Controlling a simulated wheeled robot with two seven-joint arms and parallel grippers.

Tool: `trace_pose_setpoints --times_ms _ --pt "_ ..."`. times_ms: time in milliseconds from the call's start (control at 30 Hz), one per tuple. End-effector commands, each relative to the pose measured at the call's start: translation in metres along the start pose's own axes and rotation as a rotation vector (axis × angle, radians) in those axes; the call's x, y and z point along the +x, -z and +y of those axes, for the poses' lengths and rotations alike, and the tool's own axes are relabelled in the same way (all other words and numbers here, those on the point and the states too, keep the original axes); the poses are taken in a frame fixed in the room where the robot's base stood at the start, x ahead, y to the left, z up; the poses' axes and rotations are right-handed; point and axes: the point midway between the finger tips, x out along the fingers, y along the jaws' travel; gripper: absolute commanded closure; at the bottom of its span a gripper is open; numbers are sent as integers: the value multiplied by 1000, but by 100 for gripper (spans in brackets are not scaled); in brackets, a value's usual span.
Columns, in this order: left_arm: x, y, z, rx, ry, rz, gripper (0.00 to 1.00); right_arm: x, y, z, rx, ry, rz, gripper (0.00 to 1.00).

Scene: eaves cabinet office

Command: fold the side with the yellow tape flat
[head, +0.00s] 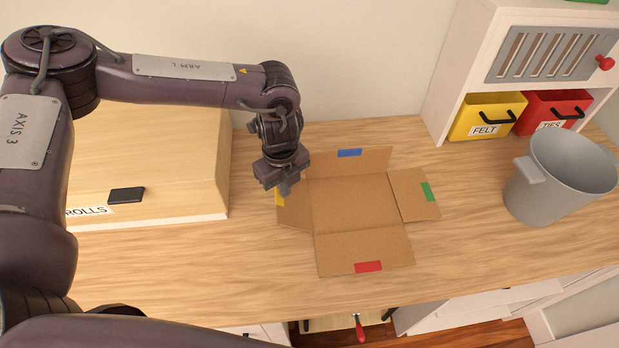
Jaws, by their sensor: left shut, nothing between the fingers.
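An opened brown cardboard box (355,205) lies on the wooden worktop with its sides spread around a square base. The side with the yellow tape (279,198) is at the left and is partly hidden by my left gripper. The side with blue tape (349,153) is at the back, green tape (427,191) at the right, red tape (368,267) at the front. My left gripper (285,188) is shut and empty, pointing down over the yellow-tape side. I cannot tell whether it touches the cardboard or how steeply that side tilts. My right gripper is out of view.
A wooden box labelled ROLLS (165,150) stands close left of my gripper. A grey bucket (560,180) stands at the right. A white cabinet holds yellow (485,116) and red (553,110) bins at the back right. The worktop in front of the cardboard is clear.

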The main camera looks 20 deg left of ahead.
Motion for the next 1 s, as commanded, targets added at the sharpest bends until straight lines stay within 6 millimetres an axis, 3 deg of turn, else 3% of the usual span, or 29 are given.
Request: trace_pose_setpoints --times_ms 1000 --pt "43 0 0 0 0 0 100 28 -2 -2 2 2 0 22"
